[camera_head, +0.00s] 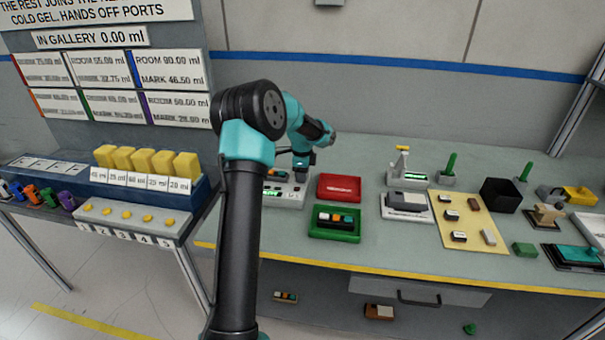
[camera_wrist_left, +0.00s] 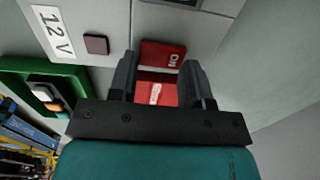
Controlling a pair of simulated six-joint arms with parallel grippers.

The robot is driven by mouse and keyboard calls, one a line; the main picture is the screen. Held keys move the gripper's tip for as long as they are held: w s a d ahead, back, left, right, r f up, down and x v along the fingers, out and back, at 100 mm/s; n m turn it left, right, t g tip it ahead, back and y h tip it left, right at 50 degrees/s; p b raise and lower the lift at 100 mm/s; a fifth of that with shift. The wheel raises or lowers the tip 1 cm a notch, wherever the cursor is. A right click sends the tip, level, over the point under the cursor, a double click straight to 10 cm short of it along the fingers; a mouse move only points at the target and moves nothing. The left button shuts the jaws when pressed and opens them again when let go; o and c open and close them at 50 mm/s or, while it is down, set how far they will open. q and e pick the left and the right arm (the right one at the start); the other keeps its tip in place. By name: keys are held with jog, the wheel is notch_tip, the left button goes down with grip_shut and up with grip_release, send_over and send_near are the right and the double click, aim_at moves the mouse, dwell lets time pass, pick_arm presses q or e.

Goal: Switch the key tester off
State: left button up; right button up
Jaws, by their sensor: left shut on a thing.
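The key tester (camera_head: 287,200) is a pale grey box with a lit green display, at the left end of the bench in the head view. In the left wrist view its top (camera_wrist_left: 110,15) carries a "12 V" label, a small dark square button (camera_wrist_left: 96,44) and a red rocker switch (camera_wrist_left: 162,54) with white marks. My left gripper (camera_head: 301,177) reaches down onto the box.
A red tray (camera_head: 339,180) and a green tray (camera_head: 322,234) with small coloured keys lie to the right of the tester. Further right are a grey device (camera_head: 408,201), a tan board (camera_head: 456,232) and a black bin (camera_head: 497,196). Yellow blocks (camera_head: 145,160) stand on the left rack.

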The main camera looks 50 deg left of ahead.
pick_arm(q)
jog(key=shift+s+d+t+y, duration=0.1)
jog(key=shift+t+y, duration=0.3)
jog(key=o, duration=0.6)
jog(key=shift+o, duration=0.2)
notch_tip(320, 180, up, 17)
jog(key=s+d, duration=0.1)
jog(key=s, duration=0.1)
jog(key=shift+d, duration=0.3)
jog(key=shift+r, duration=0.1)
